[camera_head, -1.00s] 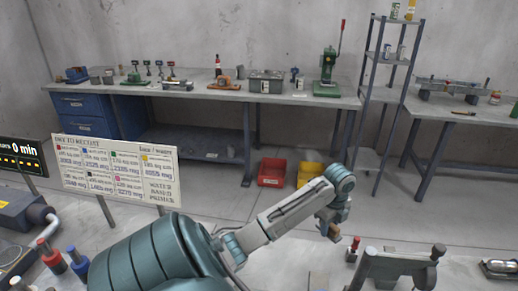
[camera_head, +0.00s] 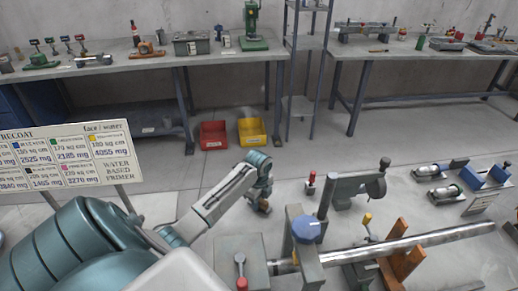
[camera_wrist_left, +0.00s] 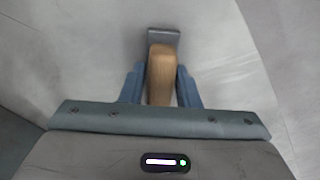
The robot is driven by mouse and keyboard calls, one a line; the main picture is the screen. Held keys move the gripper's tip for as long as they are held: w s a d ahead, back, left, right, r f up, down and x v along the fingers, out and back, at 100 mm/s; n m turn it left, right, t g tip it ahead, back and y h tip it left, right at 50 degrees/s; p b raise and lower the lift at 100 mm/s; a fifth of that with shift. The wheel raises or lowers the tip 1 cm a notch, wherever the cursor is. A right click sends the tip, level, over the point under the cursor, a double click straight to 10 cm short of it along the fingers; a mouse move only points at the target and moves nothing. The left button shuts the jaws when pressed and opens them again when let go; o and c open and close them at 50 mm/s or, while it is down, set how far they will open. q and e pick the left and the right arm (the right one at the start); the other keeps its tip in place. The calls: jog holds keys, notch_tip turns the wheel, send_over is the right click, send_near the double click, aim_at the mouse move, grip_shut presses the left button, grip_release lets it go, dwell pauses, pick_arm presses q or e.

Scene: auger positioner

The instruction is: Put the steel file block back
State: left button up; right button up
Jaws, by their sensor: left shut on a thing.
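The steel file block shows in the left wrist view as a wooden body (camera_wrist_left: 161,72) with a grey metal end (camera_wrist_left: 163,36). My left gripper (camera_wrist_left: 160,84) is shut on the wooden body, with a blue finger on each side. In the head view my left gripper (camera_head: 261,196) points down, and the small brown end of the block (camera_head: 264,208) shows below it, in the air over or beside the near bench's left part. The gripper hides most of the block there. My right gripper is not in view.
The near bench carries a long steel rod (camera_head: 430,241), a blue-capped post (camera_head: 306,229), a grey clamp frame (camera_head: 355,186), a red-topped pin (camera_head: 312,180) and an orange-brown support (camera_head: 401,252). Red (camera_head: 213,135) and yellow (camera_head: 251,131) bins stand on the floor beyond. A sign board (camera_head: 75,155) stands left.

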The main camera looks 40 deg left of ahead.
pick_arm(q)
jog(key=o, duration=0.9)
jog(key=shift+f, duration=0.15)
jog(key=shift+o, duration=0.2)
notch_tip(320, 180, up, 12)
jog(key=b, duration=0.2)
jog(key=shift+f+b, duration=0.25)
jog(key=shift+b, duration=0.05)
jog(key=shift+r, duration=0.4)
